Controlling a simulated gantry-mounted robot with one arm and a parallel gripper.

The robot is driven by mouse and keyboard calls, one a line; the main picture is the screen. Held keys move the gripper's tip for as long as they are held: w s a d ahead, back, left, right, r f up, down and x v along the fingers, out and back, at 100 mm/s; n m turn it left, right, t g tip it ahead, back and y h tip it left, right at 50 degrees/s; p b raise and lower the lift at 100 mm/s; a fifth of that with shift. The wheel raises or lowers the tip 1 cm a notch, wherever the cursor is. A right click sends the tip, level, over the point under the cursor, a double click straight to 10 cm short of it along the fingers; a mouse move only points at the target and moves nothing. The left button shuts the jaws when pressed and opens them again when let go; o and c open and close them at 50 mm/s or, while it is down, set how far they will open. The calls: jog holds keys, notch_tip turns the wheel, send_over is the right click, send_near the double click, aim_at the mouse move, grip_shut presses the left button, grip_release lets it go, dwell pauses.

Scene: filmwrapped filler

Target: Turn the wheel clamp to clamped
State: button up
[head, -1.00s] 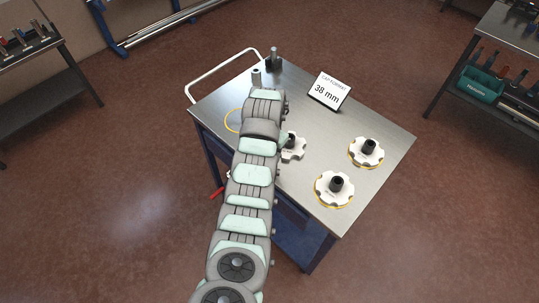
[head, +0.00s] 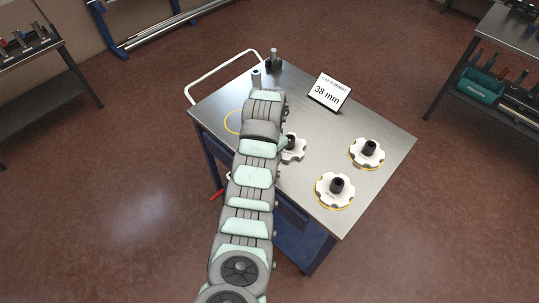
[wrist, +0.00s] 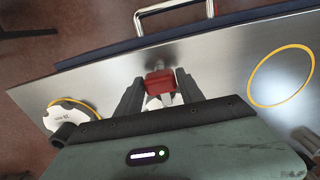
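A red block (wrist: 160,84) on a metal shaft shows between the fingers of my gripper (wrist: 160,80) in the wrist view; I take it for the wheel clamp, but its shape is partly hidden. A small white part (wrist: 155,102) shows below it. The two dark fingers stand apart, one on each side of the red block. I cannot tell whether they touch it. In the head view my own arm covers the gripper and the red block. A white lobed wheel with a black hub (head: 293,150) shows just right of the arm.
The steel cart top (head: 225,100) carries two more lobed wheels, one right (head: 367,152) and one at the front (head: 335,190). A sign reading 38 mm (head: 328,92) and a dark post (head: 274,62) stand at the back. An empty yellow ring (head: 232,121) lies left of the arm.

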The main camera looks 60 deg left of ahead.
jog(key=o, duration=0.3)
notch_tip(320, 180, up, 11)
jog(key=p, duration=0.3)
jog(key=shift+p, duration=0.4)
jog(key=shift+f, duration=0.1)
dwell(0.3)
